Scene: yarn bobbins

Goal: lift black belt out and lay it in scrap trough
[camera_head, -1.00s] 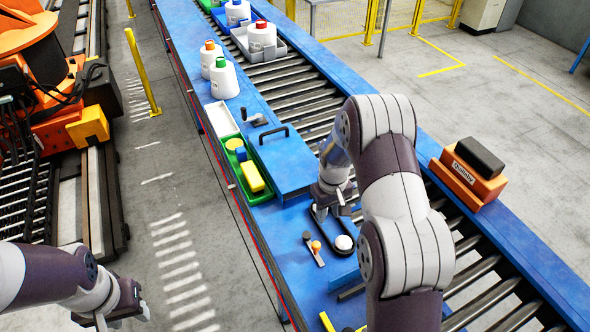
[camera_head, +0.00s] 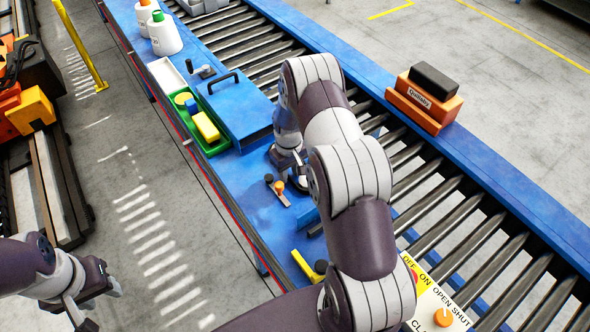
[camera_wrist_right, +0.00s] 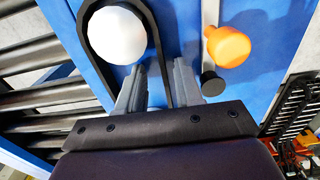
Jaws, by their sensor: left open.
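The black belt (camera_wrist_right: 155,40) is a loop lying on the blue deck around a round white knob (camera_wrist_right: 117,35), seen in the right wrist view. My right gripper (camera_wrist_right: 158,84) is open, its two fingers on either side of one strand of the belt; contact is unclear. In the head view my right arm hides most of the belt and this gripper (camera_head: 299,182). My left gripper (camera_head: 80,306) is open and empty over the floor at lower left. No trough is labelled; a white tray (camera_head: 166,76) on the deck looks empty.
A lever with an orange knob (camera_head: 279,187) stands beside the belt. A green tray (camera_head: 216,148) holds yellow and blue pieces. A blue cover with a black handle (camera_head: 223,83) lies behind.

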